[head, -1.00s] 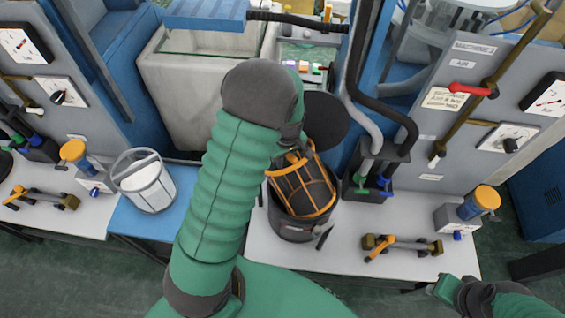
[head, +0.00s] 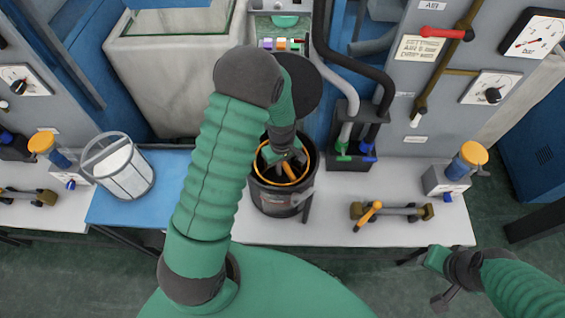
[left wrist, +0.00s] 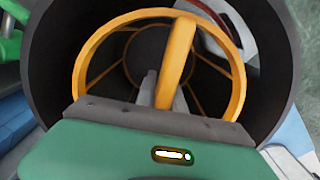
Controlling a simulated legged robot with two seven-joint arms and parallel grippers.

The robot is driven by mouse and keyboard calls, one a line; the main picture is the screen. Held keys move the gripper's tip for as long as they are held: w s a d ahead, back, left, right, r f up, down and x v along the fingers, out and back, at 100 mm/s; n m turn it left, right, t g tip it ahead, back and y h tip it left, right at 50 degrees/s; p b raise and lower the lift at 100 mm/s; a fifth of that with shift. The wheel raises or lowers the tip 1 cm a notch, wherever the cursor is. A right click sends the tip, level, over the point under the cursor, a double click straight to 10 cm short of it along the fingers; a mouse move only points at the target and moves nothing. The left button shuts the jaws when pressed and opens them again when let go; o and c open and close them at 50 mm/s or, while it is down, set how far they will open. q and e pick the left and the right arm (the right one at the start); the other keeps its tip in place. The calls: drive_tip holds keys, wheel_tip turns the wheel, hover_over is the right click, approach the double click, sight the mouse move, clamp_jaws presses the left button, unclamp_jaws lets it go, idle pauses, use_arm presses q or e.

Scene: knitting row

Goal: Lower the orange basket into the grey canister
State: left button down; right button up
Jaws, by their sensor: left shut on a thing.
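The orange basket (head: 292,177) is down inside the dark grey canister (head: 282,202), which stands on the white bench. Only its orange rim and handle show in the head view. In the left wrist view the basket's ring (left wrist: 238,85) lies within the canister's wall (left wrist: 52,75). My left gripper (head: 287,158) is at the canister's mouth, shut on the orange handle (left wrist: 178,62). My right gripper (head: 437,275) is at the lower right, away from the bench objects; its jaws are too unclear to read.
A brass valve with an orange lever (head: 392,211) lies right of the canister. A hose holder (head: 355,140) stands behind. The bench front between canister and valve is mostly clear.

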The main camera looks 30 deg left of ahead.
use_arm(q)
drive_tip(key=shift+s, duration=0.1)
drive_tip(key=c, duration=1.6)
unclamp_jaws()
drive_tip(key=shift+w+a+f, duration=0.3)
drive_tip(key=shift+w+a, duration=0.05)
drive_tip(key=shift+w, duration=0.05)
drive_tip(key=shift+o, duration=1.1)
drive_tip(key=shift+w+a+f, duration=0.15)
drive_tip(key=shift+a, duration=0.05)
drive_tip(key=shift+o, duration=0.2)
drive_tip(key=shift+a, duration=0.15)
drive_tip(key=shift+s+r, duration=0.2)
drive_tip(key=shift+s, duration=0.1)
drive_tip(key=o, duration=0.5)
drive_tip(key=shift+d, duration=0.3)
drive_tip(key=shift+o, duration=0.5)
drive_tip(key=shift+w, duration=0.1)
use_arm(e)
drive_tip(key=shift+w+a+f, duration=0.1)
drive_tip(key=shift+w+a, duration=0.2)
drive_tip(key=shift+a, duration=0.05)
